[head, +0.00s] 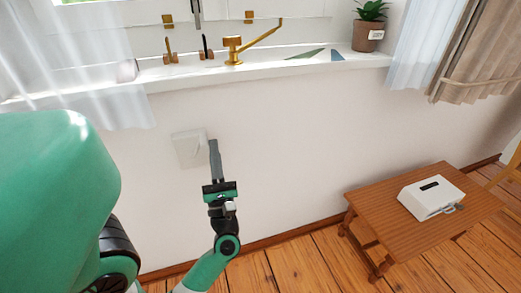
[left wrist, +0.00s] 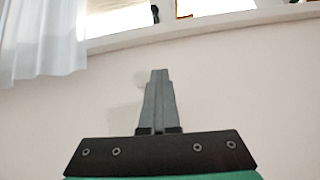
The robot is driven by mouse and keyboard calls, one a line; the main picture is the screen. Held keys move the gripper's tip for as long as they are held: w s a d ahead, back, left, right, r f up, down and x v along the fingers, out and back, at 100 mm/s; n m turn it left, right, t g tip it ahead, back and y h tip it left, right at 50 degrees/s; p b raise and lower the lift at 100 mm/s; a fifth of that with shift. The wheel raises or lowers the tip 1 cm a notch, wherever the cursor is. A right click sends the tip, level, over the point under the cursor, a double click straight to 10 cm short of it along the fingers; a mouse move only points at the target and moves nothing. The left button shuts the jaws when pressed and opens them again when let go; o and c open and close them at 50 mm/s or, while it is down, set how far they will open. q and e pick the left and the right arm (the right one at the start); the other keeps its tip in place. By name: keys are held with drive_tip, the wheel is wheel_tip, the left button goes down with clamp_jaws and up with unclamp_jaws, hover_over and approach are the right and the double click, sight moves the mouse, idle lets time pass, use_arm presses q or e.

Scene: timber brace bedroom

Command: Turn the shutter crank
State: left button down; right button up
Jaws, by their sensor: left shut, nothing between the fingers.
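The shutter crank (head: 233,53) is a golden brass piece on the window sill. Its base stands on the sill and its arm slants up to the right, ending in a small upright knob. My left gripper (head: 214,147) is shut and empty. It points up in front of the wall, below the sill and below the crank, apart from both. In the left wrist view my gripper's fingers (left wrist: 159,95) are together with nothing between them, and the pale sill runs above them. My right gripper does not show.
The white sill (head: 300,66) holds small wooden-based items (head: 171,51), flat coloured pieces and a potted plant (head: 368,35) at right. A white wall plate (head: 188,148) is beside my gripper. A wooden table (head: 368,200) with a white box (head: 431,197) stands lower right. Curtains hang both sides.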

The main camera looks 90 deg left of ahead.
use_arm(q)
drive_tip(key=shift+s+d+r+n+g+h+b, duration=0.15)
drive_tip(key=shift+s+n+g+h+b, duration=0.1)
drive_tip(key=shift+n+g, duration=0.6)
drive_tip(key=shift+s+a+r+n+g+h+b, duration=0.15)
drive_tip(key=shift+n+g+b, duration=0.1)
drive_tip(key=shift+n+g, duration=0.55)
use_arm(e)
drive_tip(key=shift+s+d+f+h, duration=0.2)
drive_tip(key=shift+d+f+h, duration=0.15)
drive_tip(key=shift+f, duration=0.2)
use_arm(q)
drive_tip(key=shift+f, duration=0.1)
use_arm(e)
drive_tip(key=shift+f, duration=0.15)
use_arm(q)
drive_tip(key=w+d+f+b, duration=0.1)
drive_tip(key=w+d+f, duration=0.1)
drive_tip(key=w, duration=0.3)
drive_tip(key=w+d+f+b, duration=0.1)
drive_tip(key=w+d+f, duration=0.1)
drive_tip(key=w, duration=0.4)
drive_tip(key=shift+d+f, duration=0.35)
drive_tip(key=shift+f, duration=0.45)
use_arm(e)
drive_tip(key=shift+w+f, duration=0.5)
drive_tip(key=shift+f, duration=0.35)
